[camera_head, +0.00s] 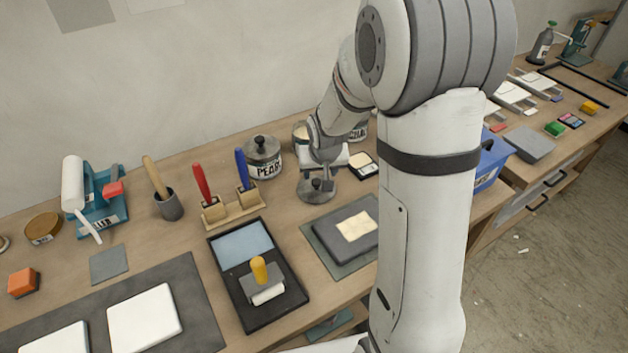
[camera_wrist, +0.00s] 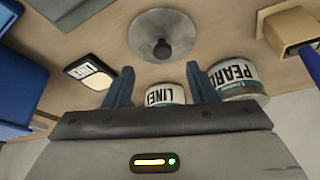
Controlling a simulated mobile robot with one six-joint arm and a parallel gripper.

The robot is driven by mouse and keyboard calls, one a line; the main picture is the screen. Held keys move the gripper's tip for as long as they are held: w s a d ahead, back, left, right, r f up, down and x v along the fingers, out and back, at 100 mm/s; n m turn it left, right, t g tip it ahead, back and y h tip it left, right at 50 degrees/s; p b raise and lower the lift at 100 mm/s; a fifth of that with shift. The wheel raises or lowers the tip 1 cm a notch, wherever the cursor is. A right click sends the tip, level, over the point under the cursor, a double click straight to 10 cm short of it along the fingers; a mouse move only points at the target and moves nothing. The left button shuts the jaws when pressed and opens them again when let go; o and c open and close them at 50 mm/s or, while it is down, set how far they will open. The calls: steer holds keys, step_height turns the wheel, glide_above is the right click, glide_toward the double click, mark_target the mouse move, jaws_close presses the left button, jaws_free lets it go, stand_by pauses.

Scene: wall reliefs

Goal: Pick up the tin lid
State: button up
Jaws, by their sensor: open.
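The tin lid (camera_head: 317,188), a grey metal disc with a dark knob, lies flat on the bench, knob up. In the wrist view the lid (camera_wrist: 147,35) sits beyond the fingertips, near the top edge. My gripper (camera_wrist: 161,82) is open and empty, with its two blue-grey fingers spread and apart from the lid. In the head view my gripper (camera_head: 328,157) is just above and behind the lid, with its fingers hard to make out. A tin marked "LINE…" (camera_wrist: 165,95) shows between the fingers; its lettering is partly hidden.
The PEARL tin (camera_head: 264,161), with its knobbed lid on, stands left of my gripper. A wooden stand (camera_head: 234,208) with red and blue handled tools is left of the lid. A dark block (camera_head: 335,237) lies in front.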

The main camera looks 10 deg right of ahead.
mark_target(317, 181)
steer(key=shift+w+p+x, duration=0.25)
steer(key=shift+x, duration=1.8)
steer(key=shift+w+p+x, duration=0.2)
steer(key=shift+x, duration=1.85)
steer(key=shift+a+r, duration=0.15)
steer(key=shift+r, duration=0.05)
steer(key=c, duration=1)
